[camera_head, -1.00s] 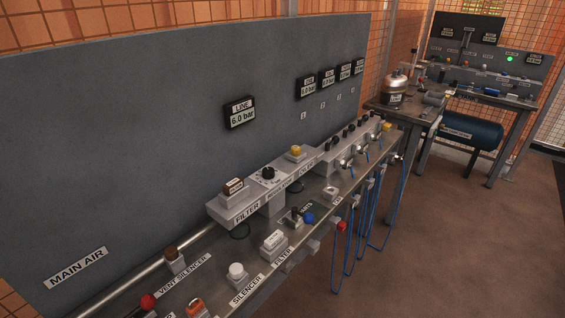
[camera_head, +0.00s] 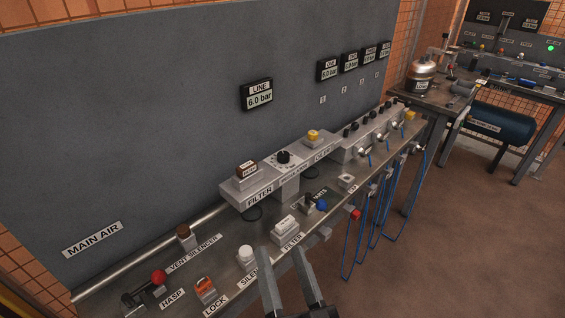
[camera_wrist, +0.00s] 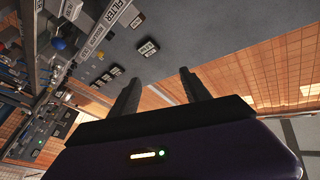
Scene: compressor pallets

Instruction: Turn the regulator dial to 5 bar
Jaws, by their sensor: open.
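The regulator dial (camera_head: 283,157) is a black knob on a pale scale plate, on the grey block between the filter and the yellow-topped unit. A line display (camera_head: 257,94) on the panel above reads 6.0 bar. My gripper (camera_head: 278,250) is at the bottom middle of the head view, open and empty, in front of the bench and below the dial, apart from it. In the wrist view my gripper (camera_wrist: 157,84) has its two fingers spread toward the grey panel. The dial's pointer is too small to read.
Blue hoses (camera_head: 350,240) hang at the front edge. The brown floor (camera_head: 450,260) at right is clear.

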